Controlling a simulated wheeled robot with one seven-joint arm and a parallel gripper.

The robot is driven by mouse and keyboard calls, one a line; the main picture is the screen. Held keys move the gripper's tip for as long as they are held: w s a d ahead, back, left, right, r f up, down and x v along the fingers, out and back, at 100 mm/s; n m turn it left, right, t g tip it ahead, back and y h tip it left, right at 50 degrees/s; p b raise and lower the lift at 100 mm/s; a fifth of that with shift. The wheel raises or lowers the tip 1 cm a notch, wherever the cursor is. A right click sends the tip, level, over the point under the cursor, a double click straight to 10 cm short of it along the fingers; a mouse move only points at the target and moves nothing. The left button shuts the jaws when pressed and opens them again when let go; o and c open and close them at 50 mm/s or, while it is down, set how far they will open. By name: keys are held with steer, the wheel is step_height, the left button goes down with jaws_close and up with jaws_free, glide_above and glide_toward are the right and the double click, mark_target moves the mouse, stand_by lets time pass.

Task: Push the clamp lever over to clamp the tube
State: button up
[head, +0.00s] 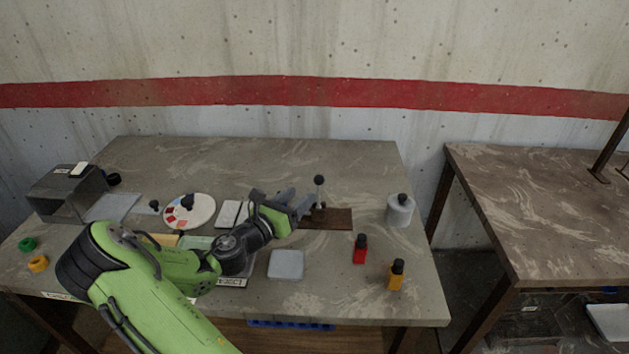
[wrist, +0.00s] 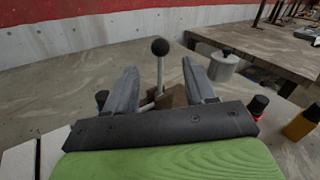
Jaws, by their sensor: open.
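The clamp lever (head: 319,190) is a thin upright rod with a dark ball knob, standing on a dark brown wooden base (head: 336,219) on the table. In the wrist view the lever (wrist: 160,72) rises between the two fingers, its knob above them. My gripper (head: 298,200) is open beside the lever, on its left in the head view. In the wrist view my gripper (wrist: 165,84) has its grey fingers spread, with a gap on each side of the rod. I cannot make out the tube; the gripper hides part of the clamp.
A red bottle (head: 360,250), a yellow bottle (head: 396,275) and a grey canister (head: 400,211) stand to the right. A round white dial plate (head: 189,211) and a dark box (head: 68,193) are to the left. The table behind the lever is clear.

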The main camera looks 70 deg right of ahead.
mark_target(316, 183)
steer(key=x, duration=0.9)
steer(key=shift+s+d+b, duration=0.1)
steer(key=shift+d+b, duration=0.05)
steer(key=shift+b, duration=0.25)
steer(key=shift+c, duration=0.5)
jaws_close()
